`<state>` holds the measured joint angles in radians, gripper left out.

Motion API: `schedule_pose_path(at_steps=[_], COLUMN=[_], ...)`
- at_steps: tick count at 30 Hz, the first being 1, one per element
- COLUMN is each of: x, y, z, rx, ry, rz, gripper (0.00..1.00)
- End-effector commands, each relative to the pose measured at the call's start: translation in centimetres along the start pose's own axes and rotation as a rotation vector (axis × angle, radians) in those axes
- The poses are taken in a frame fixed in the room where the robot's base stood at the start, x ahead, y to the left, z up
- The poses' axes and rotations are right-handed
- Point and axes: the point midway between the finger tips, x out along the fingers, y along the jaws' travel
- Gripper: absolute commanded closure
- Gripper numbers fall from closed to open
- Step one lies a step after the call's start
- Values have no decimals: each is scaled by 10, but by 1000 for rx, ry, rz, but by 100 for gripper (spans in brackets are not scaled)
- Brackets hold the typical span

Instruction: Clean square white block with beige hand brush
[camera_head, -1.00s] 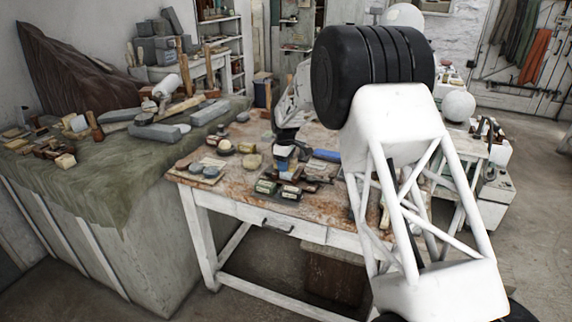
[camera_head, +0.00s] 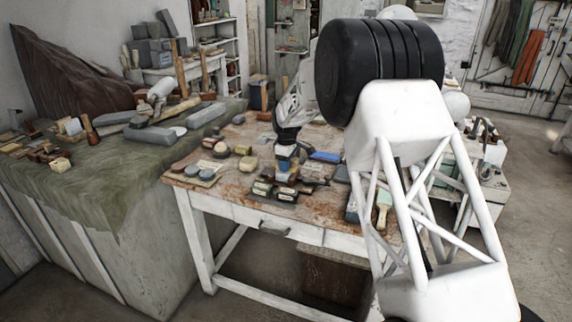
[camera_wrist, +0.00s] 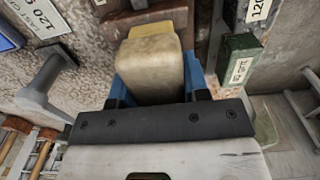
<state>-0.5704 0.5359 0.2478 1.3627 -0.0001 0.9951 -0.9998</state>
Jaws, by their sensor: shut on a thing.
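My gripper (camera_head: 287,166) is low over the middle of the wooden table, among small boxes and blocks. In the wrist view, its blue fingers (camera_wrist: 157,75) are shut on a beige, rounded block-shaped thing (camera_wrist: 152,68). A yellowish part (camera_wrist: 154,32) shows at its far end; I cannot tell if it belongs to the same thing. The held thing may be the beige hand brush, but no bristles show. A pale brush-like tool (camera_head: 384,203) lies at the table's right, partly behind my arm. I cannot pick out the square white block with certainty.
Dark green labelled boxes (camera_head: 275,188) crowd the table's front middle; one (camera_wrist: 239,60) is close to the right of my gripper. A blue box (camera_head: 325,157) lies to the right. My arm hides the table's right end.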

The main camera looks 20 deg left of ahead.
Motion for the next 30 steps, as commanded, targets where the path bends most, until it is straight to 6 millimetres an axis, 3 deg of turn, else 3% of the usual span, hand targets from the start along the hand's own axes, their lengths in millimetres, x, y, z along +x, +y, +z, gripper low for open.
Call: schedule_pose_path(at_steps=[30], x=[7], y=[0], z=[0], rx=[0], ry=[0], rz=[0], gripper=[77])
